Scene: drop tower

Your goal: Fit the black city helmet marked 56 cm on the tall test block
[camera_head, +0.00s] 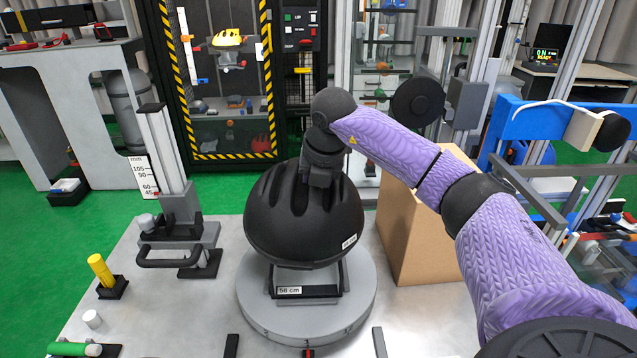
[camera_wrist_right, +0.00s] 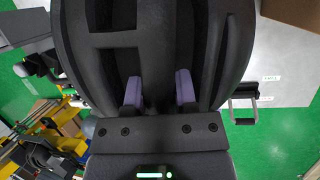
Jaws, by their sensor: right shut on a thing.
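The black helmet (camera_head: 290,225) hangs or rests over the middle of a round grey turntable, with a small white label low on its front right. Its ribs and vents fill the wrist view (camera_wrist_right: 105,60). My right gripper (camera_head: 320,182) comes down on its top; in the wrist view its two purple-grey fingers (camera_wrist_right: 160,92) are closed on a rib of the shell. Beneath the helmet a dark stand (camera_head: 325,292) shows, with a "56 cm" label (camera_head: 289,290). The test block itself is hidden, so I cannot tell whether the helmet touches it. My left gripper is out of view.
The turntable (camera_head: 310,318) sits on a grey metal table (camera_head: 180,320). A height gauge (camera_head: 165,165) and yellow-handled tool (camera_head: 101,270) stand at left, a green-handled one (camera_head: 72,349) at front left. A cardboard box (camera_head: 405,235) stands behind right. The striped drop-tower cabinet (camera_head: 220,110) is behind.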

